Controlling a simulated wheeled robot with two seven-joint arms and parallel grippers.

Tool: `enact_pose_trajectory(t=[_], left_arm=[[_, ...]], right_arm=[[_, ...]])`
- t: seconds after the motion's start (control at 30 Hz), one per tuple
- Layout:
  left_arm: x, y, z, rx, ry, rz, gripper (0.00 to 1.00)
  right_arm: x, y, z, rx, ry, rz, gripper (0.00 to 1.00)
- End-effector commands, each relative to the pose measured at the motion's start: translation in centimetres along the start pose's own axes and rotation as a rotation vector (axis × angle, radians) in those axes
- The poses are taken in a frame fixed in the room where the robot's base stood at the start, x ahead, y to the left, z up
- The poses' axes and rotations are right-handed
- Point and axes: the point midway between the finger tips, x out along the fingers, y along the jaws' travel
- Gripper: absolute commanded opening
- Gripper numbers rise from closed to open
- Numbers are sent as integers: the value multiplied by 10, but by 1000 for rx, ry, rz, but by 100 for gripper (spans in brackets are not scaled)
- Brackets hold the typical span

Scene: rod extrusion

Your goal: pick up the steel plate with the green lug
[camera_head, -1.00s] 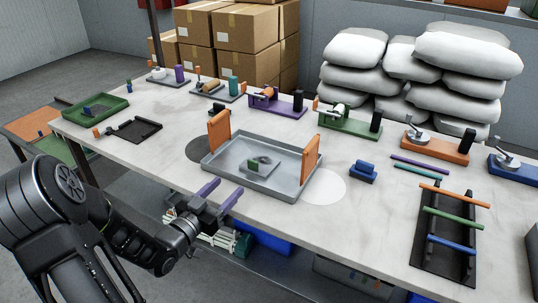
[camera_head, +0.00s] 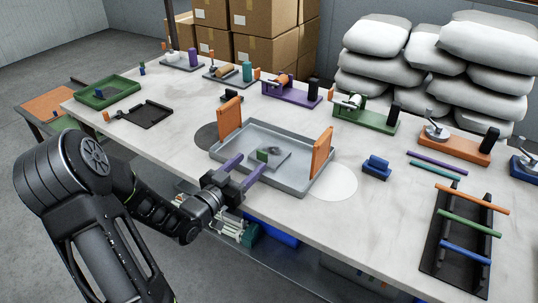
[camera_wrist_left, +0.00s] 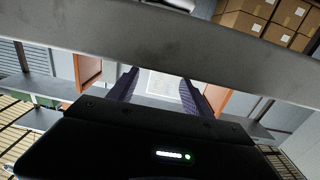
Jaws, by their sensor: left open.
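The steel plate (camera_head: 275,160) lies flat in the grey tray (camera_head: 309,187), near its middle. Its green lug (camera_head: 262,155) stands on the plate, with a small dark round spot beside it. My left gripper (camera_head: 252,162) has its two purple fingers apart at the tray's near rim, pointing toward the plate and not touching it. In the left wrist view the fingers (camera_wrist_left: 160,92) are spread, with a pale, bright surface between them that I cannot identify for sure. My right gripper is not in view.
Two orange upright panels, left (camera_head: 229,118) and right (camera_head: 321,152), stand at the tray's ends. A blue block (camera_head: 376,167) sits to the right. A black rack (camera_head: 440,262) holds coloured rods. A green tray (camera_head: 107,93) is at the far left.

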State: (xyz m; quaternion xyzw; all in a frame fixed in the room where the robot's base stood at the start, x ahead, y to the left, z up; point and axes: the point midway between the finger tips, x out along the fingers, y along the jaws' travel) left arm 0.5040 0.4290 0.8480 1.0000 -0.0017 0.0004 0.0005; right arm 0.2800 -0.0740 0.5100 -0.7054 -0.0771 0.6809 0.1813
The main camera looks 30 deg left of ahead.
Motion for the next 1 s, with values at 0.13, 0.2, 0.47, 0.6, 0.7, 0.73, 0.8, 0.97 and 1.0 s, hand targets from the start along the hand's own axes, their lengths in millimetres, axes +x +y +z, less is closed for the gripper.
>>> enact_pose_trajectory(t=[0.13,0.2,0.47,0.6,0.7,0.73,0.8,0.97,1.0], left_arm=[[1,0,0,0,-1,0,58],[1,0,0,0,-1,0,58],[18,-1,0,-1,0,1,58],[39,-2,0,0,1,1,58],[50,-2,0,0,0,1,58],[51,-2,0,0,0,0,58],[53,-2,0,0,-1,-1,58],[53,-2,0,1,-1,0,58],[53,-2,0,1,-1,0,58]], right_arm=[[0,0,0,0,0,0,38],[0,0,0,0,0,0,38],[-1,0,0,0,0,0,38],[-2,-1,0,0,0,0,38],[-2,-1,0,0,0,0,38],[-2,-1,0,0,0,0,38],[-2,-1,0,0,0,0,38],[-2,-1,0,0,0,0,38],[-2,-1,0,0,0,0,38]])
